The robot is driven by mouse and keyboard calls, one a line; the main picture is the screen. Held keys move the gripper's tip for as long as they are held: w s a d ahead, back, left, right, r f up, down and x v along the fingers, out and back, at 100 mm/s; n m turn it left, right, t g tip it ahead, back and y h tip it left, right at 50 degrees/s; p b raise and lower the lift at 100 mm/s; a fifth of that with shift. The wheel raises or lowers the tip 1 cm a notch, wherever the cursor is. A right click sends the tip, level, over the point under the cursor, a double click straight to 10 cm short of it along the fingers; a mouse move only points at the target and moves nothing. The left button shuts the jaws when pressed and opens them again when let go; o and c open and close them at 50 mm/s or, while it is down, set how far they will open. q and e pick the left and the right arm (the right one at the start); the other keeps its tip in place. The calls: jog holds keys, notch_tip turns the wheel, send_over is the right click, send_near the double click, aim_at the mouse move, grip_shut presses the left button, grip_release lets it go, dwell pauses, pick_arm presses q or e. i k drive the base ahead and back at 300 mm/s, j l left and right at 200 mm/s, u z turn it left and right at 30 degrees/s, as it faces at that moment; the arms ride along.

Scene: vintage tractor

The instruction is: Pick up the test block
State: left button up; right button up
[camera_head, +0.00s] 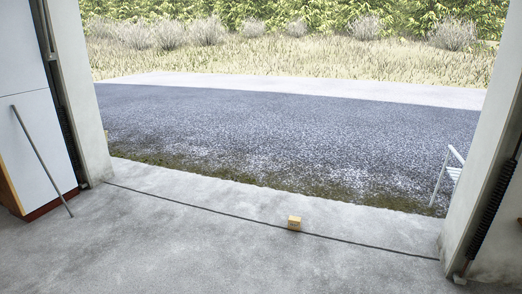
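The test block (294,223) looks like a small yellow-tan wooden block. It sits on the grey concrete floor in the lower middle of the head view, at the dark line that runs across the doorway. Nothing touches it and nothing hides it. Neither of my grippers shows in the head view.
The concrete floor (180,245) around the block is clear. A white cabinet (35,135) with a thin rod (40,158) leaning by it stands at left. Door pillars stand on both sides. A white metal frame (448,172) stands outside at right, by the asphalt road (290,130).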

aim_at(295, 223)
jog(key=i, duration=2.35)
jog(key=i+j+z, duration=0.1)
jog(key=i+z, duration=0.25)
jog(key=i+j+z, duration=0.2)
jog(key=i+z, duration=0.15)
jog(key=i, duration=0.2)
jog(key=i+j+z, duration=0.35)
jog(key=i, duration=0.1)
